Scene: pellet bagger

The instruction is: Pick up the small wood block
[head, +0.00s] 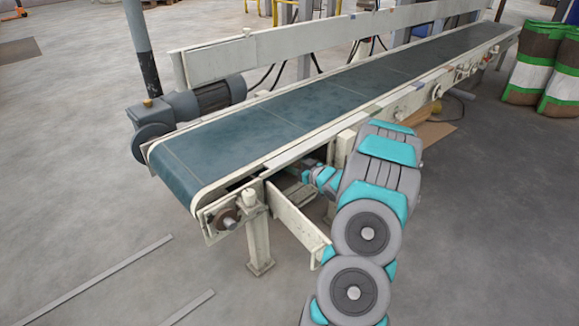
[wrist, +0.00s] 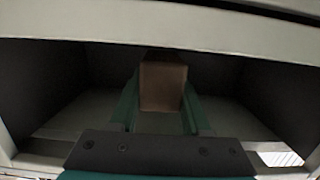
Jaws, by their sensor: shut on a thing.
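The small wood block (wrist: 163,84) is a brown, boxy piece seen in the middle of the wrist view, in a dark space under a pale beam. My gripper (wrist: 160,108) is shut on it, with one green finger on each side. I cannot tell whether the block touches the surface below. In the head view my arm reaches in under the near side of the conveyor belt (head: 270,118). The fingers and the block are hidden there by the conveyor frame and my arm.
A pale beam (wrist: 160,26) runs close above the block, with dark panels on both sides. A conveyor leg (head: 259,240) and a low pale rail (head: 295,222) stand near my arm. Filled bags (head: 535,70) stand at the far right. The floor at the left is mostly open.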

